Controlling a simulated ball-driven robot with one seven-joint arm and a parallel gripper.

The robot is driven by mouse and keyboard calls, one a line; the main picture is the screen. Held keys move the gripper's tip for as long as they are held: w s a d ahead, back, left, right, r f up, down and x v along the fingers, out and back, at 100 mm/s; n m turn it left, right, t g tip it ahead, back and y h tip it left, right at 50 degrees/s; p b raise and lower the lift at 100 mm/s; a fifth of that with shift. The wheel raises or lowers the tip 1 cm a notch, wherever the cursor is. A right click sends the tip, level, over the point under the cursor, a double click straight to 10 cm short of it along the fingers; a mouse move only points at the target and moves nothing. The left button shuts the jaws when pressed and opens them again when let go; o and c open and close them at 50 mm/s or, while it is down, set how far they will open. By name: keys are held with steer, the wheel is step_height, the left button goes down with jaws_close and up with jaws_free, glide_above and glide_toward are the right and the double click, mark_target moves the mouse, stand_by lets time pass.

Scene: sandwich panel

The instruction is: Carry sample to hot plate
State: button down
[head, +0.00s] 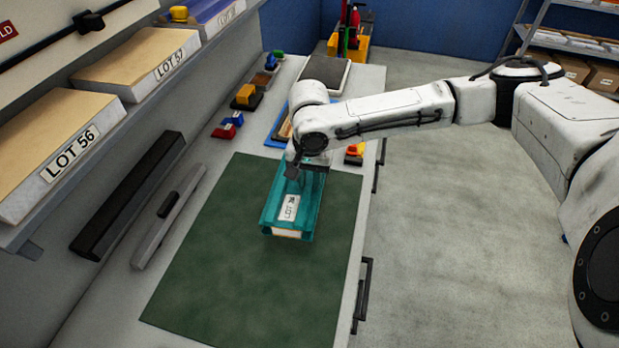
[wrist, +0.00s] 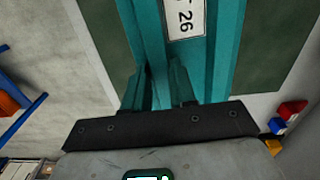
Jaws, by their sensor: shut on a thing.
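The teal sample carrier (head: 273,208) is a long channel-like piece with a white LOT label and a pale, orange-edged end face towards me. It also fills the upper middle of the wrist view (wrist: 225,50), where its label shows 26. In the wrist view my gripper (wrist: 160,88) has a finger on each side of that part. The carrier is over the green mat; I cannot tell whether it touches it. A flat grey-topped plate (head: 327,74), possibly the hot plate, lies at the bench's far end.
The green mat (head: 220,265) is otherwise bare. A blue tray (head: 275,135) lies partly hidden behind my arm. Small coloured blocks (head: 228,125) line the left side. A black bar (head: 125,195) and a grey bar (head: 165,220) lie near the wall, below a shelf of LOT boards (head: 60,140).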

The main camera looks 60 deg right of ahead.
mark_target(309, 183)
steer(key=shift+r+p, duration=0.95)
steer(key=shift+r, duration=1.35)
steer(key=w+d, duration=0.6)
steer(key=d, duration=0.6)
steer(key=shift+w+d+b, duration=0.2)
steer(key=shift+d+b, duration=0.2)
steer(key=w+d+b, duration=0.6)
steer(key=d+b, duration=0.5)
steer(key=d, duration=0.1)
steer(key=shift+w+d+b, duration=0.15)
steer(key=shift+d+b, duration=0.15)
steer(key=shift+b, duration=0.05)
stand_by(1.2)
